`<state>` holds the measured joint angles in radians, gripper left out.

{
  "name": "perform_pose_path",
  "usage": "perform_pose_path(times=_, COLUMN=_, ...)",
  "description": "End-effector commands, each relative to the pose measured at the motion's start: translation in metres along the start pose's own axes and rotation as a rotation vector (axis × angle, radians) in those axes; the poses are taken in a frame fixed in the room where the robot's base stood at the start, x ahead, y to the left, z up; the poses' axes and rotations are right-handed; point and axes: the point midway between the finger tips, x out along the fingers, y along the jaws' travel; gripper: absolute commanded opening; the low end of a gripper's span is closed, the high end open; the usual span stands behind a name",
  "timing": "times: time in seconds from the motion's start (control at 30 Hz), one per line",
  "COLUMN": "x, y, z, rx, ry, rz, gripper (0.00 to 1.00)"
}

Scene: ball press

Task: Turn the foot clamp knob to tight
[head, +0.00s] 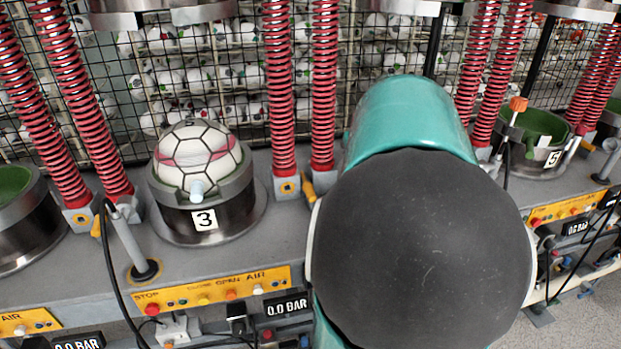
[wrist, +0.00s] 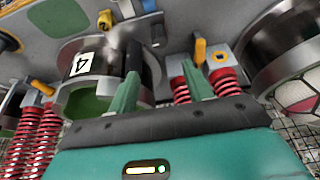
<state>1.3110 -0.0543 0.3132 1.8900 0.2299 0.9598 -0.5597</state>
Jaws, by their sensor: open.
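Small yellow-orange clamp knobs sit at the feet of the red spring columns. In the wrist view one knob (wrist: 200,50) stands beside a grey foot block, just beyond the right finger and seemingly apart from it. Another knob (wrist: 42,87) is at the left, and a third (wrist: 105,20) is near the top. I cannot tell which one the task names. In the head view a knob (head: 306,188) shows beside my arm. My gripper (wrist: 160,72) is open, its green fingers spread and empty in front of press cup 4 (wrist: 88,62). My arm hides the gripper in the head view.
Press cup 3 (head: 207,215) holds a white ball (head: 198,155). Red springs (head: 278,90) rise close around the presses. A grey lever (head: 130,245) and a black cable stand at the front left. A control panel (head: 215,290) runs along the front edge.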

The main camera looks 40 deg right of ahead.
Motion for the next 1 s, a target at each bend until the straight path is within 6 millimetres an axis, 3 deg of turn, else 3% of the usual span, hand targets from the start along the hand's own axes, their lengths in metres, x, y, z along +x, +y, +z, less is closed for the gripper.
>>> perform_pose_path(times=0.27, x=0.025, y=-0.002, z=0.005, rx=0.002, ry=-0.003, rz=-0.001, gripper=0.50)
perform_pose_path(times=0.73, x=0.116, y=-0.002, z=0.004, rx=0.001, ry=-0.003, rz=-0.003, gripper=0.50)
perform_pose_path(times=1.0, x=0.137, y=0.000, z=0.002, rx=0.001, ry=-0.001, rz=0.000, gripper=0.50)
